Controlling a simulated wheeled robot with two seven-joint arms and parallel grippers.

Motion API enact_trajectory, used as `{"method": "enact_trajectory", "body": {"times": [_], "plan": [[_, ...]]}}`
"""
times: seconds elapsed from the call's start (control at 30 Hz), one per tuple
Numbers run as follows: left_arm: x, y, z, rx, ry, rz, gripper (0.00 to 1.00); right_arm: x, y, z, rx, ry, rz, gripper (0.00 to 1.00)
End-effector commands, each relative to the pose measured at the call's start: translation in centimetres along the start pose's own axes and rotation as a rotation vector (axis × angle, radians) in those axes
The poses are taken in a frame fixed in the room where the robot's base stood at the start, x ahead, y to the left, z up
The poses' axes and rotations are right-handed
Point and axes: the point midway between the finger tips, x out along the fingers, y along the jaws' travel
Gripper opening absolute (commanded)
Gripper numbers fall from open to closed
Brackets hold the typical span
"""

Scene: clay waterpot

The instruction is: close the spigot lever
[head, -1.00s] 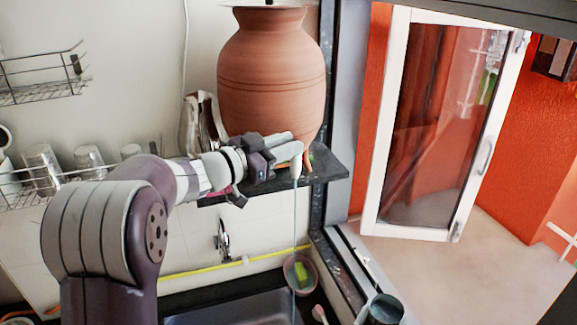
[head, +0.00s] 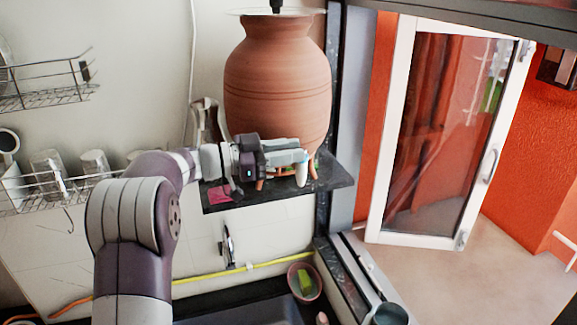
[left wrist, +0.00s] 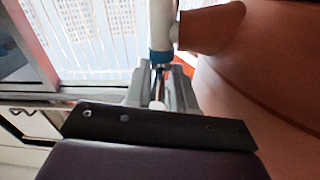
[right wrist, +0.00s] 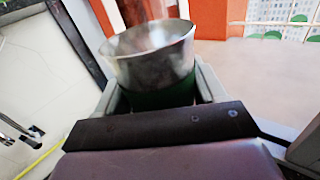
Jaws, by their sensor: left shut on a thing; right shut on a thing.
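The brown clay waterpot (head: 278,85) stands on a dark shelf. Its white spigot (head: 301,177) hangs at its lower front, and no water stream shows below it. My left gripper (head: 293,154) is at the spigot, beside the pot. The left wrist view shows the white spigot (left wrist: 162,22) with a blue band (left wrist: 160,56) just beyond the fingers, which are shut on the lever; the lever is mostly hidden between them. My right gripper (right wrist: 158,92) is shut on a metal cup (right wrist: 155,52), which also shows at the bottom right of the head view (head: 388,314).
The dark shelf (head: 335,183) carries the pot beside a window frame. A wire rack (head: 60,196) with cups is at the left. Below, a pink bowl (head: 304,283) with a yellow-green sponge sits by the sink edge. A glass door (head: 450,130) stands open at right.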

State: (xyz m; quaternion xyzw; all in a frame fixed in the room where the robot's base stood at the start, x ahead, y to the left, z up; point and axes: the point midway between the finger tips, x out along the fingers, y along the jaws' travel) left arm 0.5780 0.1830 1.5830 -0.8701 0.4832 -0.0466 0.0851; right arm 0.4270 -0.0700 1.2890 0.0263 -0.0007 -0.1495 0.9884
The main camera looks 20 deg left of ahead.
Motion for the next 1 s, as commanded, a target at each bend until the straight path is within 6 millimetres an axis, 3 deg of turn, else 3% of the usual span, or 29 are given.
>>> {"method": "enact_trajectory", "body": {"times": [0.17, 0.2, 0.23, 0.57, 0.67, 0.8, 1.0], "plan": [[0.0, -0.1, -0.1, 0.002, 0.001, -0.002, 0.0, 0.0, 0.0, 0.0, 0.0, 0.0, 0.0, 0.38], [0.0, -0.1, -0.1, 0.002, 0.001, -0.002, 0.34, 0.0, 0.0, 0.0, 0.0, 0.0, 0.0, 0.38], [0.0, -0.1, -0.1, 0.002, 0.001, -0.002, 0.39, 0.0, 0.0, 0.0, 0.0, 0.0, 0.0, 0.38], [-0.5, 0.0, 0.1, 0.003, 0.001, -0.003, 0.39, 0.0, 0.0, -0.5, 0.0, 0.0, 0.0, 0.38], [-2.2, 0.0, 0.5, 0.004, 0.001, -0.006, 0.39, 0.0, -0.1, -1.8, 0.0, 0.0, 0.0, 0.38], [-6.1, 0.0, 0.8, 0.004, -0.001, -0.009, 0.39, 0.0, -0.2, -3.9, 0.0, 0.0, 0.0, 0.38], [-10.4, -0.1, 0.5, 0.003, -0.001, -0.006, 0.39, 0.0, -0.3, -5.4, 0.0, 0.0, 0.0, 0.38]]}}
